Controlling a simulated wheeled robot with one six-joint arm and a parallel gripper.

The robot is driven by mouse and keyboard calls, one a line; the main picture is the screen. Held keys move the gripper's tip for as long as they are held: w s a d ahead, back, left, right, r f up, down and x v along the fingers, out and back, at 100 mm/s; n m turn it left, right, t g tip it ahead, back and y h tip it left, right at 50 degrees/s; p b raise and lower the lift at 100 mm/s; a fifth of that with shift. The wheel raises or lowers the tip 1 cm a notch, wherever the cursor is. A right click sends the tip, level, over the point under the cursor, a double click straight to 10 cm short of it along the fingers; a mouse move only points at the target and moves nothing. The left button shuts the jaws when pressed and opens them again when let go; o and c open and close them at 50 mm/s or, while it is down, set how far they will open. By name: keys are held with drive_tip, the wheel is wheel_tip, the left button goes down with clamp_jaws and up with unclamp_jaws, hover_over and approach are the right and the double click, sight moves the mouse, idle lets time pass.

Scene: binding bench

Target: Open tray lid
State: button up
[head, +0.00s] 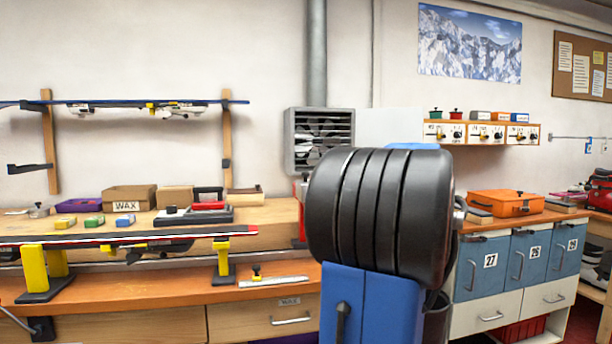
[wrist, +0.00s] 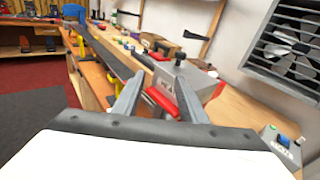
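My gripper (wrist: 158,80) is open in the wrist view, its two grey fingers apart. A grey box-like body (wrist: 208,87) with a small label stands just beyond and between the fingers, with a red bar (wrist: 163,101) low on it. I cannot tell whether the fingers touch it. In the head view my dark arm hides the gripper. No part is clearly readable as the tray lid.
A long ski (head: 130,237) lies on yellow supports along the bench front. A cardboard WAX box (head: 128,199) and small coloured blocks stand left of the tray. A wall fan (head: 318,140) is close on the right in the wrist view (wrist: 290,38). An orange case (head: 505,203) sits at right.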

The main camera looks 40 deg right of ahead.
drive_tip(key=m+t+h, duration=0.1)
drive_tip(key=m, duration=0.1)
approach(306, 173)
drive_tip(key=x, duration=0.7)
drive_tip(key=d+x, duration=0.1)
drive_tip(key=x, duration=0.3)
idle(0.3)
drive_tip(key=shift+f, duration=0.1)
clamp_jaws()
